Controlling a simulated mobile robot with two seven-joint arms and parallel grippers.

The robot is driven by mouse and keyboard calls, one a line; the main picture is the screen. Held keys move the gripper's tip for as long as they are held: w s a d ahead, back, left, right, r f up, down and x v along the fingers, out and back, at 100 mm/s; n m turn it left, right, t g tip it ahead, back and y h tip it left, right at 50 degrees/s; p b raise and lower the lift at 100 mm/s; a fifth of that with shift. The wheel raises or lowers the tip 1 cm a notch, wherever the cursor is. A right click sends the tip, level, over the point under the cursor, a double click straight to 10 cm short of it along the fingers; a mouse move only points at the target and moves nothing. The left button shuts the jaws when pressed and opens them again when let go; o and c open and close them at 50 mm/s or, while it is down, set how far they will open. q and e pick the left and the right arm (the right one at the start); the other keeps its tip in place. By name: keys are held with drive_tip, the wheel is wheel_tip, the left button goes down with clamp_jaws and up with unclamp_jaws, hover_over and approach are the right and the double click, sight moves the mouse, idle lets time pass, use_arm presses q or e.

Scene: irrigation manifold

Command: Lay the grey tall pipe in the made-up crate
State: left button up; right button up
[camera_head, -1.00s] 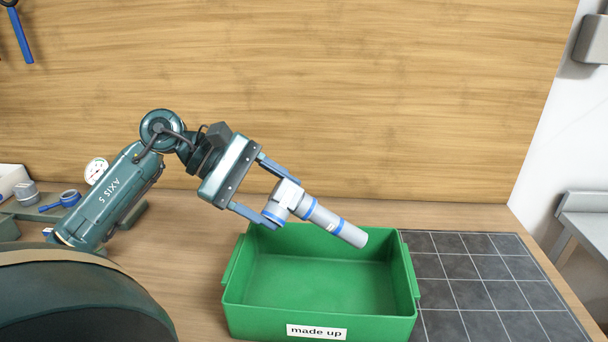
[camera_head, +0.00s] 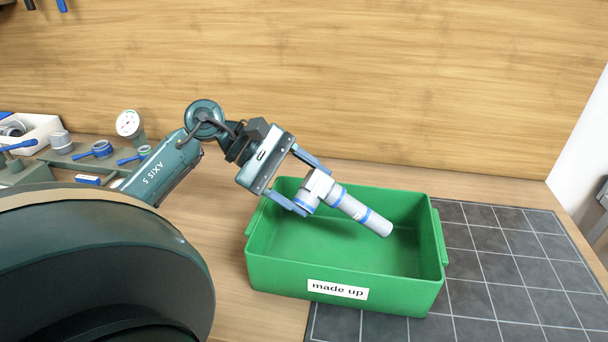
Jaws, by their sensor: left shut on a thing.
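The grey tall pipe (camera_head: 351,207) has blue bands and a bulkier fitting at its upper left end. My left gripper (camera_head: 316,187) is shut on that fitting end. The pipe tilts, with its free end lower and to the right. The green made-up crate (camera_head: 277,276) stands below, with a white label reading "made up" on its front. The pipe shows in front of the crate's back wall and over its opening; I cannot tell exactly how far below the rim its low end is. The crate's visible floor is empty. My right gripper is not in view.
A dark tiled mat (camera_head: 514,268) lies to the right of and under part of the crate. At the left stand a pressure gauge (camera_head: 128,125), blue-handled fittings (camera_head: 97,150) and a white box (camera_head: 42,127) of parts. A wooden wall (camera_head: 400,80) closes the back.

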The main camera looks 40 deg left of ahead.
sight(304, 183)
use_arm(q)
drive_tip(key=shift+f, duration=0.6)
drive_tip(key=shift+f+b, duration=0.7)
drive_tip(key=shift+f, duration=1.55)
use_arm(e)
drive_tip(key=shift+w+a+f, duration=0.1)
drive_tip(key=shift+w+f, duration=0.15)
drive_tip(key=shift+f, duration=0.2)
use_arm(q)
drive_tip(key=o, duration=1.3)
drive_tip(key=shift+c, duration=0.2)
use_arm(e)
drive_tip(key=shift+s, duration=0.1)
use_arm(q)
drive_tip(key=shift+r+p, duration=1.4)
drive_tip(key=shift+r, duration=3.6)
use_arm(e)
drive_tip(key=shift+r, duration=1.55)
